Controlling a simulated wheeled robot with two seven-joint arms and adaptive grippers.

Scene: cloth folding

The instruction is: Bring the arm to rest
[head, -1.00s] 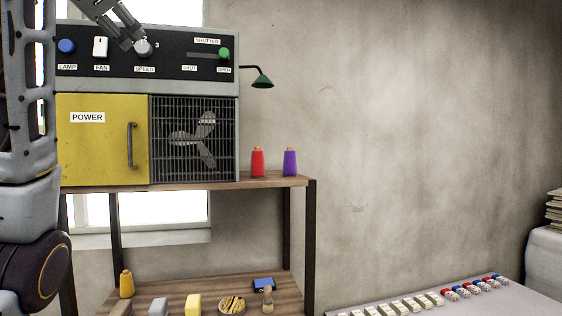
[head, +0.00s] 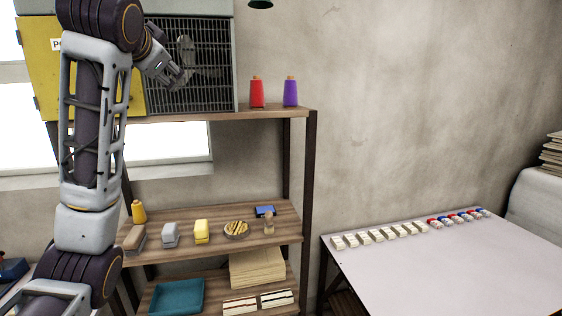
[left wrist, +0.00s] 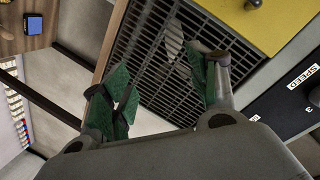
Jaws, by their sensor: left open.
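My left arm rises along the left side of the head view. My left gripper (head: 176,76) is in front of the fan grille (head: 212,72) of the control box, and nothing shows between its fingers. In the left wrist view the left gripper (left wrist: 160,100) has its two green-padded fingers spread apart, with the grille (left wrist: 165,62) behind them. The yellow POWER door (head: 40,72) is partly hidden behind my arm. My right gripper does not show.
A wooden shelf unit (head: 275,113) holds a red spool (head: 257,94), a purple spool (head: 290,92), brushes, sponges and a teal tray (head: 176,296). A pale table (head: 450,265) at right has a row of small pieces at its back edge. Its middle is clear.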

